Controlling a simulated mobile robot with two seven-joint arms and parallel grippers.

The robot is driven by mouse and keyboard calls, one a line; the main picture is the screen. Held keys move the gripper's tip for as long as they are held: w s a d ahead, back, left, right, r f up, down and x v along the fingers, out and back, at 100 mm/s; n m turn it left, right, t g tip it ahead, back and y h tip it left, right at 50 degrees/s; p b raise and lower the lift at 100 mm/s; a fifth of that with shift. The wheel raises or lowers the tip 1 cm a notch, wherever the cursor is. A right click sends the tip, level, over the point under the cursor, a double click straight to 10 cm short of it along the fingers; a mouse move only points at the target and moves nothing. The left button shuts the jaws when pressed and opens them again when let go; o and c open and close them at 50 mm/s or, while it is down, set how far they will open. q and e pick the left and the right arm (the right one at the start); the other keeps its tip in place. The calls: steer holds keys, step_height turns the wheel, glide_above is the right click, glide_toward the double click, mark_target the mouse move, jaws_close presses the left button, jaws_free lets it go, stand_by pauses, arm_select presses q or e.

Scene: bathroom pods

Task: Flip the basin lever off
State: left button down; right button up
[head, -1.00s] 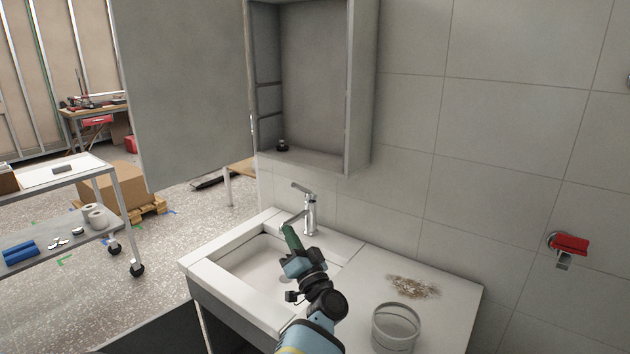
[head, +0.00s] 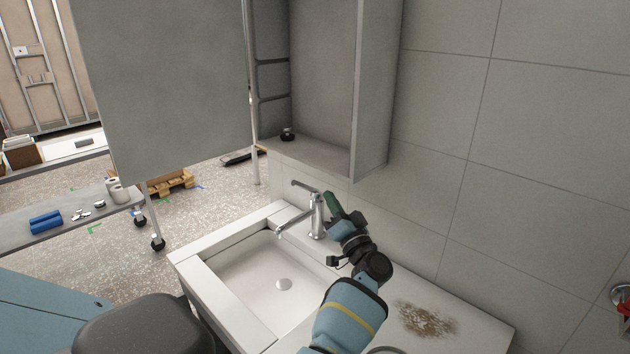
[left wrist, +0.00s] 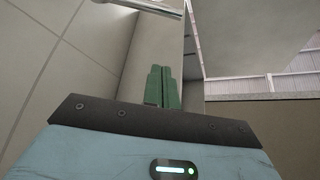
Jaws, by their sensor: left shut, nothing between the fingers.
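The basin (head: 262,262) is white and set in a pale counter; it looks empty, with a round drain. A chrome faucet (head: 316,217) stands at its back edge, its spout reaching over the bowl. Its flat lever (head: 304,187) sits on top and points left, tilted slightly up. My left gripper (head: 332,202) has green fingers, shut and empty, just right of the faucet's upper body. I cannot tell whether they touch it. In the left wrist view the fingers (left wrist: 163,87) are together, and a chrome faucet part (left wrist: 152,7) crosses the top edge. My right gripper is not in view.
An open wall cabinet (head: 320,150) hangs above the faucet, its door (head: 165,85) swung left. The tiled wall (head: 540,160) is close behind and right. A brown stain (head: 427,320) marks the counter. A cart (head: 85,213) stands at the left.

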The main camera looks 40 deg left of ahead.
mark_target(308, 189)
arm_select(q)
steer(key=shift+s+r, duration=0.1)
steer(key=shift+s, duration=0.1)
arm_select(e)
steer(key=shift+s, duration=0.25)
